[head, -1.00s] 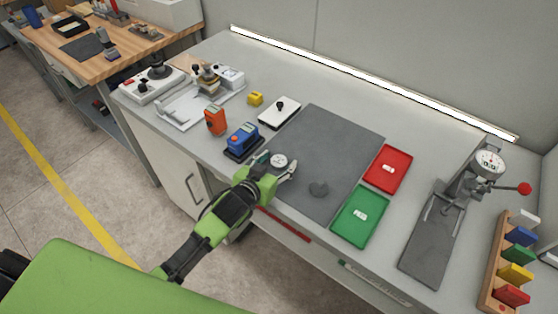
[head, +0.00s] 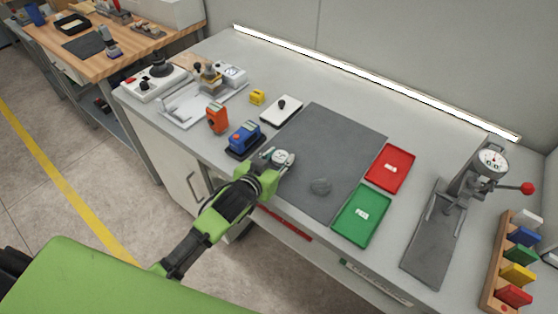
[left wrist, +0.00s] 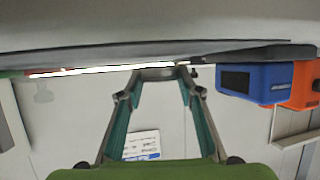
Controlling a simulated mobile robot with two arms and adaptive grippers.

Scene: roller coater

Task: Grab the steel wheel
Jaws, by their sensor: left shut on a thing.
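The steel wheel (head: 283,156) is a small round silvery piece with a pale face. In the head view it is at the front left edge of the dark grey mat. My left gripper (head: 279,159) is shut on it, with a finger on either side. In the left wrist view, a grey metal piece (left wrist: 155,73) shows between the teal-lined fingertips. Whether the wheel touches the mat is hard to tell. My right gripper is not in view.
A blue device (head: 244,138) and an orange one (head: 216,118) stand left of my gripper. Red (head: 407,164) and green (head: 350,233) trays lie right of the mat (head: 335,140). A dial press (head: 488,165) stands further right. A grey round patch on the mat is unclear.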

